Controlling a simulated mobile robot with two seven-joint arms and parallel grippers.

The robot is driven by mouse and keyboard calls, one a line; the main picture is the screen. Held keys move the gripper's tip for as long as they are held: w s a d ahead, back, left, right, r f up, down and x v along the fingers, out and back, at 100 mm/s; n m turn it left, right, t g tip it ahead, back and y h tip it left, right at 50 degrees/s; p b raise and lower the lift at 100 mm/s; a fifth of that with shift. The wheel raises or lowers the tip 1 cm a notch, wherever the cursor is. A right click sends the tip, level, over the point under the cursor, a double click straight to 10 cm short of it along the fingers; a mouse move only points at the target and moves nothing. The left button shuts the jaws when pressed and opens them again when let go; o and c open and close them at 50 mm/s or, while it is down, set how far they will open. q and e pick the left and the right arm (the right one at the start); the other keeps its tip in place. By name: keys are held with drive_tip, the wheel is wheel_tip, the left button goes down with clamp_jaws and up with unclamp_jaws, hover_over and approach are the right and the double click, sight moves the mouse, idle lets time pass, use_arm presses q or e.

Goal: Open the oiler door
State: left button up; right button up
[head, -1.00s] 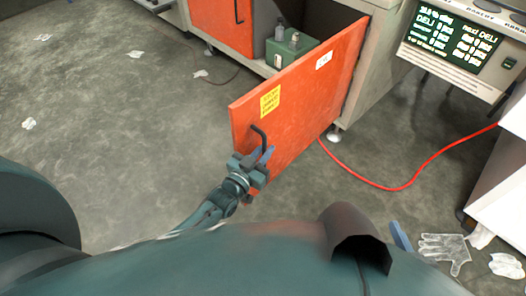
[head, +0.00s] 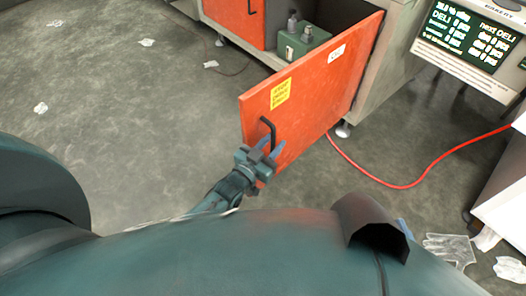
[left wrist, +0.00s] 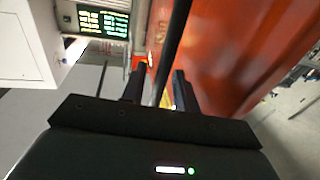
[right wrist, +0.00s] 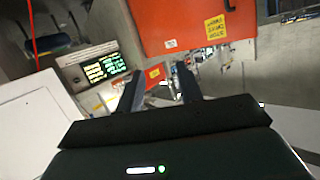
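The orange oiler door (head: 320,92) stands swung well out from its cabinet, with a yellow label near its free edge. Its black bar handle (head: 268,130) is on the outer face. My left gripper (head: 270,148) is at the lower part of this handle. In the left wrist view the handle bar (left wrist: 178,40) passes between the fingers (left wrist: 158,88), which are apart, with space visible beside the bar. My right gripper (right wrist: 160,90) is open and empty in the right wrist view; it is hidden in the head view. An orange panel (right wrist: 192,25) with a yellow label shows beyond it.
A green box with bottles (head: 305,42) sits in the open cabinet (head: 385,65). A red hose (head: 405,185) crosses the floor to the right. A display unit (head: 470,40) stands at right. Clear gloves (head: 450,247) lie on the floor. The left floor is mostly free.

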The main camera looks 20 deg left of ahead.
use_arm(q)
drive_tip(key=p+v, duration=0.1)
drive_tip(key=v, duration=1.1)
drive_tip(key=shift+s+p, duration=0.35)
drive_tip(key=shift+s, duration=0.05)
use_arm(e)
drive_tip(key=shift+w+a+f+g, duration=0.2)
drive_tip(key=shift+a+f+g, duration=0.15)
drive_tip(key=shift+f+g, duration=0.05)
use_arm(q)
drive_tip(key=shift+a+r, duration=0.1)
